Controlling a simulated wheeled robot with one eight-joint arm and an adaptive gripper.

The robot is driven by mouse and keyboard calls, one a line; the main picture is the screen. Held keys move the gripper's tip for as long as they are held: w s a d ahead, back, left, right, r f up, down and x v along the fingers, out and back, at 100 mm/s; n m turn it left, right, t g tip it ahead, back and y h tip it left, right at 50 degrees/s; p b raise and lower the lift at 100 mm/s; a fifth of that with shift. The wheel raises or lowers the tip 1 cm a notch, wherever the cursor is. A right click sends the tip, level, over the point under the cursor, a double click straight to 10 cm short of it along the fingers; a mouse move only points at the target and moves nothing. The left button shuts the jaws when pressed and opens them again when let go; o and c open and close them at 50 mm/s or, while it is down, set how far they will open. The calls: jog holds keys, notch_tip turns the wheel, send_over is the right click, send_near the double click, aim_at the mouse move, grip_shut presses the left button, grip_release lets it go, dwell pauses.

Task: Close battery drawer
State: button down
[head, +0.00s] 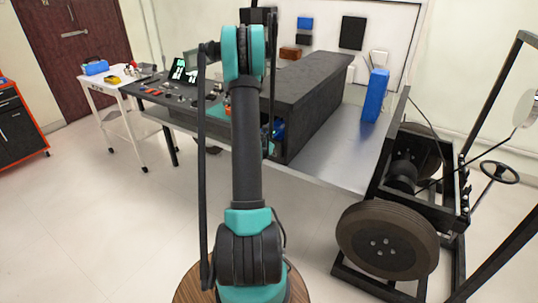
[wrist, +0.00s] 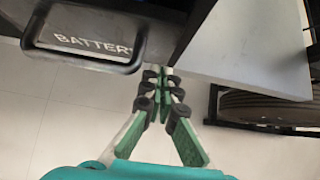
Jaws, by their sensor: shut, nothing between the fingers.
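The battery drawer's dark front (wrist: 105,25), marked "BATTERY", fills the upper left of the wrist view, with a black bar handle (wrist: 85,60) across it. My gripper (wrist: 161,76) is shut and empty. Its fingertips show just right of the handle in that view, by the lower right corner of the drawer front; I cannot tell whether they touch it. How far the drawer stands out is unclear. In the head view my arm hides the gripper and most of the drawer area.
A chassis frame with a large wheel (head: 388,240) stands at the right. A white cart (head: 115,95) is at the left. Open floor lies in front.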

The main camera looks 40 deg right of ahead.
aim_at(278, 148)
jog(key=shift+w+d, duration=0.25)
jog(key=shift+d, duration=0.25)
jog(key=shift+w+d, duration=0.2)
jog(key=shift+d, duration=0.25)
jog(key=shift+w+d+r, duration=0.1)
jog(key=shift+w+d, duration=0.15)
jog(key=shift+d, duration=0.3)
jog(key=shift+w+d, duration=0.25)
jog(key=shift+d, duration=0.3)
